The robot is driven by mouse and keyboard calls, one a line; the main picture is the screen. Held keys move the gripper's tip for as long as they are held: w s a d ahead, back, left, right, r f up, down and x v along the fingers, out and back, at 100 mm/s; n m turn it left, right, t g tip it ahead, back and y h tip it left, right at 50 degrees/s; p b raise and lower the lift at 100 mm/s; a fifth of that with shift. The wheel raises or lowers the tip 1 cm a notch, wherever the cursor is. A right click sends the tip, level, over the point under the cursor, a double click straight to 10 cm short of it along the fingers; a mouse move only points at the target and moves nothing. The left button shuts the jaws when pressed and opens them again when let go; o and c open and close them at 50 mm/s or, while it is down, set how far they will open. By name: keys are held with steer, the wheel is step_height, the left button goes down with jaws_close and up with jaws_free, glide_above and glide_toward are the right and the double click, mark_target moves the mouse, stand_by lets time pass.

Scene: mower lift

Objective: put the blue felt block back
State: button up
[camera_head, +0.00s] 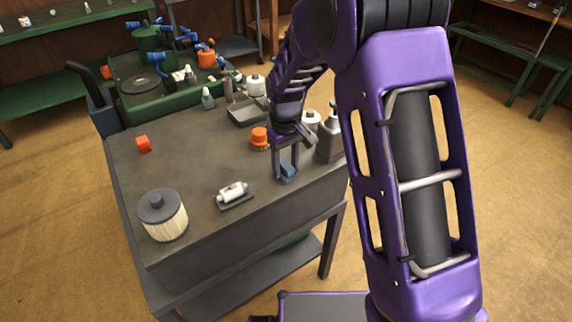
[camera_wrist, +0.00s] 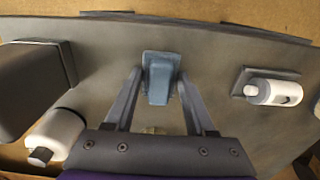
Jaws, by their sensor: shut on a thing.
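The blue felt block (camera_head: 288,169) is on the grey workbench, close to its front edge. In the wrist view the block (camera_wrist: 160,82) shows as a blue-grey piece between my two fingers, with a wider part at its far end. My gripper (camera_head: 286,162) points down at the block, and its fingers are closed on the block's sides. In the wrist view my gripper (camera_wrist: 160,76) has one finger on each side of it. The block appears to be at bench height; whether its underside touches the surface is hidden.
A white cylinder on a dark holder (camera_head: 234,195) lies to the left, with a pleated filter (camera_head: 162,216) farther left. The bench's middle is clear.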

mark_target(286, 165)
steer(key=o, duration=1.3)
step_height(286, 165, up, 12)
steer(key=shift+r+p, duration=0.15)
steer(key=shift+p, duration=1)
